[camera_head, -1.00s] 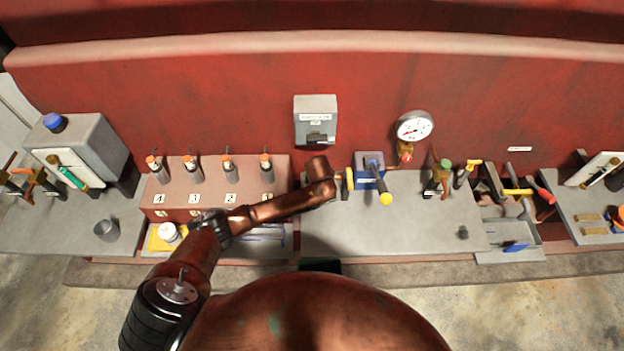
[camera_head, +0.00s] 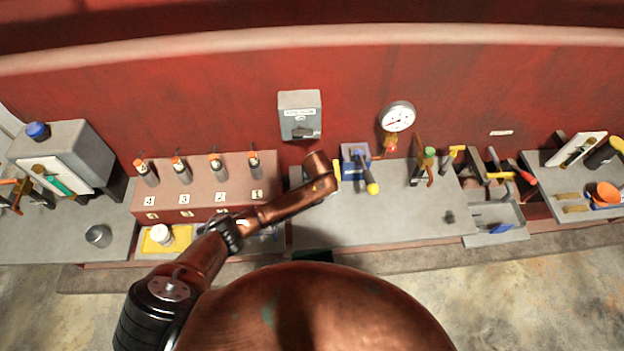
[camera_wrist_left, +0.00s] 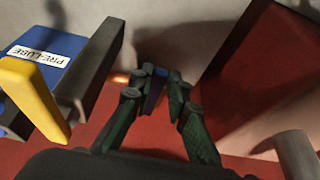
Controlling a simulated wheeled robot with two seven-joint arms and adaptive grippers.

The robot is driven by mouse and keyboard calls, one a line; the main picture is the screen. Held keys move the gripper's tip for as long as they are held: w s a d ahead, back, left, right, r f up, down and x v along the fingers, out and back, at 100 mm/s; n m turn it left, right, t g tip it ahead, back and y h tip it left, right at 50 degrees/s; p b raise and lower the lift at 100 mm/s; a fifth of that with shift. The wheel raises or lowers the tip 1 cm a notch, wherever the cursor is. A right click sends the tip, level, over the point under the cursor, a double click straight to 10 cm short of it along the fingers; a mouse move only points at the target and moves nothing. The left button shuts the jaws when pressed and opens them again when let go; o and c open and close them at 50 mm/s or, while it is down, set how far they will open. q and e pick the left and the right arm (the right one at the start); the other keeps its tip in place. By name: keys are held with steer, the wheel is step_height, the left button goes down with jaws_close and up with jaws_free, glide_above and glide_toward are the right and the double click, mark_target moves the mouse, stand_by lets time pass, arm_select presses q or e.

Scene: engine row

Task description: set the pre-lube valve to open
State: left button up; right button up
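The pre-lube valve (camera_head: 353,154) is a blue block on the bench by the red wall.
A grey box (camera_head: 300,115) and a pressure gauge (camera_head: 397,117) are on the red wall. A red stand with several orange-capped cylinders (camera_head: 218,168) lies left. The bench front (camera_head: 400,215) is mostly clear.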

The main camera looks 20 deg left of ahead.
arm_select(q)
steer(key=o, duration=0.4)
steer(key=shift+r, duration=0.1)
steer(key=v, duration=1.1)
steer(key=shift+s+r, duration=0.15)
steer(key=shift+r, duration=0.2)
